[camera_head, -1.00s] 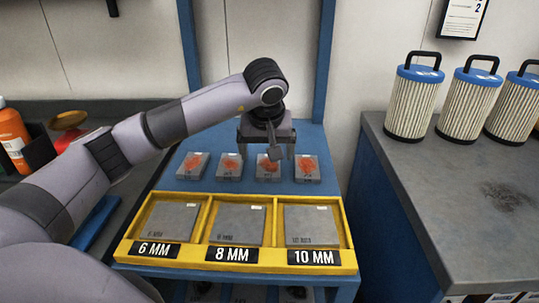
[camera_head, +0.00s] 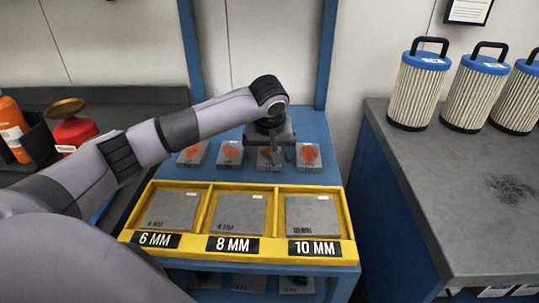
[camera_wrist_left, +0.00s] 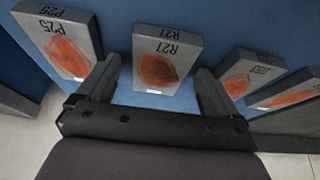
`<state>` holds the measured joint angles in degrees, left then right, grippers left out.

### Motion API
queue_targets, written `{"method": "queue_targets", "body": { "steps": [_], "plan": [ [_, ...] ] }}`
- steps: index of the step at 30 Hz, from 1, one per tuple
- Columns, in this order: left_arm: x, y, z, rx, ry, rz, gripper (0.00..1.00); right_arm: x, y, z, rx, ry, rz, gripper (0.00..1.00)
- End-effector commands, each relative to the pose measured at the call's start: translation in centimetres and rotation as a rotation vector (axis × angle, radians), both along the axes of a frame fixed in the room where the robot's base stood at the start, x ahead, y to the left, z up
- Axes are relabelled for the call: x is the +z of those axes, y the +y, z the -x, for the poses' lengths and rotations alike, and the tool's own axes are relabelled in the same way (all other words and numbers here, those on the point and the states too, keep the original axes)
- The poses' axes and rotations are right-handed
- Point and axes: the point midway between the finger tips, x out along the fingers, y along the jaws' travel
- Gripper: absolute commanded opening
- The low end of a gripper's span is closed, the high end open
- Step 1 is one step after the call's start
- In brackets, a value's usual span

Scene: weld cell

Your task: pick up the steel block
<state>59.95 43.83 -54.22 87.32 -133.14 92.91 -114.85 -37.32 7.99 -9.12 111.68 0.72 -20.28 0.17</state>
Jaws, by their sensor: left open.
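Several grey steel blocks with orange-red patches stand in a row on the blue shelf behind the yellow tray. My left gripper (camera_head: 271,148) is over the third block from the left (camera_head: 265,160) and partly hides it. In the left wrist view my gripper (camera_wrist_left: 157,88) is open, with the block marked R27 (camera_wrist_left: 178,48) lying ahead, between the lines of the two fingers. I cannot tell whether the fingers touch it. The block marked P25 (camera_wrist_left: 62,45) is at the left, close to the left finger. Two more blocks (camera_wrist_left: 240,72) are at the right. My right gripper is not in view.
The yellow tray (camera_head: 198,258) in front has compartments labelled 6 MM, 8 MM and 10 MM, each with a grey plate. A blue upright (camera_head: 326,50) stands behind. A grey bench (camera_head: 425,180) with filter cartridges (camera_head: 418,90) is at the right; bottles (camera_head: 12,130) at the left.

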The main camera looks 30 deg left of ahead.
Motion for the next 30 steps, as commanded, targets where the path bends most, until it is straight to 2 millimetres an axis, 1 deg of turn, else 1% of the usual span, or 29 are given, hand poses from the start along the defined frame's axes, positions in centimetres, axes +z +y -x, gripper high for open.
{"method": "queue_targets", "body": {
  "steps": [1,2,3,5,6,8,9,10,11,19,23,26,29,30],
  "plan": [
    [0.0,0.0,0.0,0.000,0.000,0.000,0.94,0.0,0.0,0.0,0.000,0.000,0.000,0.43],
    [0.0,0.0,0.0,0.000,0.000,0.000,0.84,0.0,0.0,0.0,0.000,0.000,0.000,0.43],
    [0.0,0.0,0.0,0.000,0.000,0.000,0.71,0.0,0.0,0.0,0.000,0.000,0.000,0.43],
    [0.0,0.0,0.0,0.000,0.000,0.000,0.51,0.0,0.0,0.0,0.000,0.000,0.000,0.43],
    [0.0,0.0,0.0,0.000,0.000,0.000,0.38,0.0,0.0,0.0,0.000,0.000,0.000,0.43],
    [0.0,0.0,0.0,0.000,0.000,0.000,0.19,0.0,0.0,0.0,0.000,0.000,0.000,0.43],
    [0.0,0.0,0.0,0.000,0.000,0.000,0.06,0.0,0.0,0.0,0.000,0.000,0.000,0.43],
    [0.0,0.0,0.0,0.000,0.000,0.000,0.00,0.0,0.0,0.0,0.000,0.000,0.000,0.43],
    [0.3,0.0,-0.1,-0.001,-0.006,0.001,0.00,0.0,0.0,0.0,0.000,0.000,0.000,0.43],
    [0.5,0.0,-0.1,-0.001,-0.006,0.001,0.00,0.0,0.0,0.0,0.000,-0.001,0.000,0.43],
    [1.2,0.0,-0.1,0.000,-0.008,0.001,0.00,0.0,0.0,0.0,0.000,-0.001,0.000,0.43],
    [2.4,0.0,-0.2,0.000,-0.009,0.001,0.00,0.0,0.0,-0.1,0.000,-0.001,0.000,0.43],
    [4.0,0.0,-0.2,0.000,-0.010,0.001,0.00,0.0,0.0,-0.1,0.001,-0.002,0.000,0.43],
    [4.9,0.0,-0.2,-0.001,-0.012,0.001,0.00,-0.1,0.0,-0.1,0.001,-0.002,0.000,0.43]
  ]
}}
